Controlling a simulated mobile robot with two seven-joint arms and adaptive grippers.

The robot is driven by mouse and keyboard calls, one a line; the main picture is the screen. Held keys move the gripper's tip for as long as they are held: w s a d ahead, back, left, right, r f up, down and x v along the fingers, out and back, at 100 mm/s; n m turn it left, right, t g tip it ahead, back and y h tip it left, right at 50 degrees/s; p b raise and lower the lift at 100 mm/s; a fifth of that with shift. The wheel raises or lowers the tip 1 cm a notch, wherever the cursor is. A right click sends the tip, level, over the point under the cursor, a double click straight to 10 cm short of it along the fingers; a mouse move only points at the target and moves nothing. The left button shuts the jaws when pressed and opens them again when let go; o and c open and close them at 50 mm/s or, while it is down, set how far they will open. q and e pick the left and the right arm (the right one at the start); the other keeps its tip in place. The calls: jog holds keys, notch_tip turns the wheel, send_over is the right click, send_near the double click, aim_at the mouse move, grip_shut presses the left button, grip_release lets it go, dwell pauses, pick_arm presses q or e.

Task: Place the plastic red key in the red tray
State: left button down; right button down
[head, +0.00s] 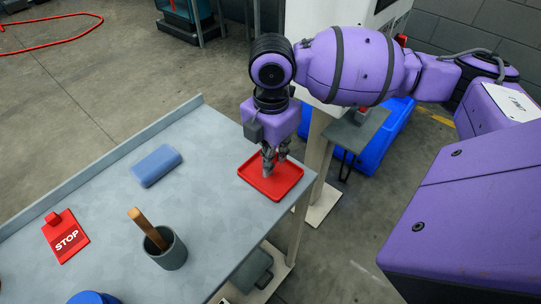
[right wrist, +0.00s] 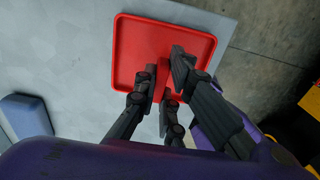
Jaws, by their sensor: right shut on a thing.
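The red tray (head: 287,189) lies on the right end of the grey table in the head view. It also fills the upper middle of the right wrist view (right wrist: 123,50). My right gripper (head: 276,163) is over the tray, pointing down. In the right wrist view my right gripper (right wrist: 164,75) is shut on the red plastic key (right wrist: 163,120), which shows as a red strip between the fingers. The fingers and the matching red of the tray hide much of the key, so I cannot tell whether it touches the tray. My left gripper is out of view.
On the table (head: 215,190) are a blue case (head: 157,166), a grey cup (head: 168,252) with a wooden-handled item, a red STOP sign (head: 66,237) and a blue round object (head: 92,298). A blue bin (head: 385,135) stands on the floor beyond the table.

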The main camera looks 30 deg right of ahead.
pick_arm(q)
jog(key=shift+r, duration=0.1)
pick_arm(e)
jog(key=shift+f, duration=0.15)
jog(key=c, duration=1.8)
grip_release()
jog(key=shift+c, duration=0.2)
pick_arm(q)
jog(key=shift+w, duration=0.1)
